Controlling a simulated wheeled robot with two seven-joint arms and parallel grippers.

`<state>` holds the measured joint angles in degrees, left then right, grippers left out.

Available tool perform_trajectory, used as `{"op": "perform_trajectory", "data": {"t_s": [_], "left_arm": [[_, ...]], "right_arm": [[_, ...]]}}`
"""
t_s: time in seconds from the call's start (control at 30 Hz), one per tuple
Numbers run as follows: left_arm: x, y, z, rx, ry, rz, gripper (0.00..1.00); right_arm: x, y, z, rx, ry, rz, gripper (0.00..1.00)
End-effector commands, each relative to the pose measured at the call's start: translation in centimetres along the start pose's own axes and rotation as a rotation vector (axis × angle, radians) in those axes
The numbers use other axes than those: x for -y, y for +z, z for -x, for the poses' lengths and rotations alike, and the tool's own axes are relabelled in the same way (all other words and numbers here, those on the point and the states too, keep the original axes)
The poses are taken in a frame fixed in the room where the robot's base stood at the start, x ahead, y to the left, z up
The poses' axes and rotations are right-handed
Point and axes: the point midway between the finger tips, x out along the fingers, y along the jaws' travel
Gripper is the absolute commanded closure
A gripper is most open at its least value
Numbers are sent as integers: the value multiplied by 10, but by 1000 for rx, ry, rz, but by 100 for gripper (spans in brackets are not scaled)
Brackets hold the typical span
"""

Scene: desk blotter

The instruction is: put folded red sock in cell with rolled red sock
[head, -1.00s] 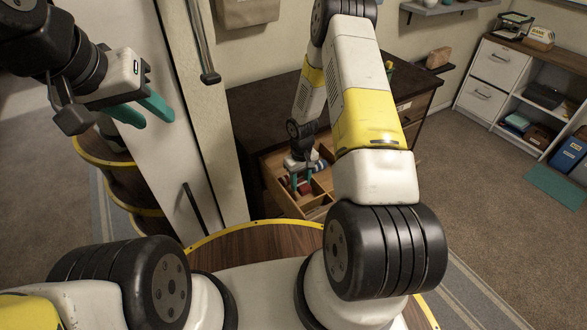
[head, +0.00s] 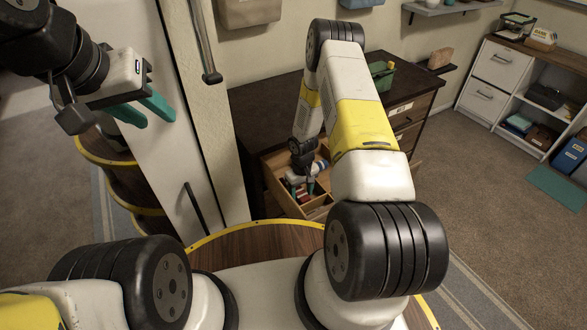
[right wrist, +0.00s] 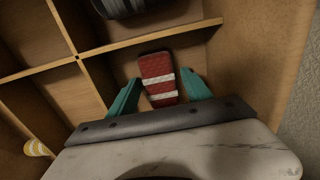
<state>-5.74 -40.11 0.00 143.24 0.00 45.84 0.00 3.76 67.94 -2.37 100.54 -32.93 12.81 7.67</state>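The folded red sock (right wrist: 159,80), red with white stripes, lies between the teal fingers of my right gripper (right wrist: 161,76) in the right wrist view. A narrow gap shows between the sock and the right-hand finger, so the gripper looks open around it. In the head view, my right gripper (head: 311,184) reaches down into the open, divided drawer (head: 281,191), and its fingers are small and partly hidden. I cannot make out the rolled red sock. My left gripper (head: 148,112) is empty, its teal fingers apart, in front of the white panel.
Thin wooden dividers (right wrist: 151,40) split the drawer into cells. A dark rolled item (right wrist: 130,6) sits in the cell beyond the divider, and a yellow-striped item (right wrist: 37,148) lies at the left. A green object (head: 382,76) stands on the dark desk top (head: 262,97).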

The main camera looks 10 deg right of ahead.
Motion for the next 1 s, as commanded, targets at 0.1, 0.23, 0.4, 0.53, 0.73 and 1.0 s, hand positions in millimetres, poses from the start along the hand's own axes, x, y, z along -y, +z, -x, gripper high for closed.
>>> {"op": "perform_trajectory", "data": {"t_s": [0.1,0.23,0.4,0.53,0.73,1.0], "left_arm": [[0,0,0,0,0,0,64],[0,0,0,0,0,0,64],[0,0,0,0,0,0,64],[0,0,0,0,0,0,64],[0,0,0,0,0,0,64],[0,0,0,0,0,0,64]], "right_arm": [[0,0,0,0,0,0,37],[0,0,0,0,0,0,37],[0,-1,7,-2,1,0,37],[-1,-1,26,-4,1,0,37],[0,-1,71,-3,1,-1,37],[0,-1,114,-2,1,-1,37]]}}
